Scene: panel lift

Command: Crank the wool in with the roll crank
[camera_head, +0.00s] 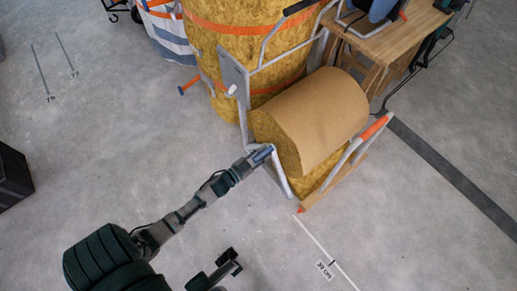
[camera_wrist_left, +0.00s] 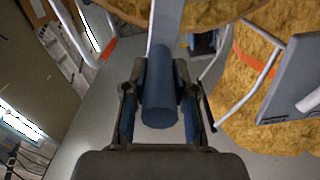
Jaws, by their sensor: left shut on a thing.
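The roll of wool (camera_head: 322,112), yellow at its end and wrapped in brown paper, lies in a grey tube frame (camera_head: 352,150). The roll crank (camera_head: 281,172) is a grey bar at the roll's near left end, with a blue grip (camera_head: 265,151). My left gripper (camera_head: 259,156) is shut on that grip. In the left wrist view the blue grip (camera_wrist_left: 160,88) sits between both fingers, and the grey bar runs up from it. A dark part at the bottom of the head view may be my right gripper; its jaws are unclear.
A tall yellow wool bale (camera_head: 238,50) with orange straps stands behind the roll. A wooden workbench (camera_head: 400,40) is at the back right. A black box (camera_head: 12,175) is at the left edge. The concrete floor around my left arm is clear.

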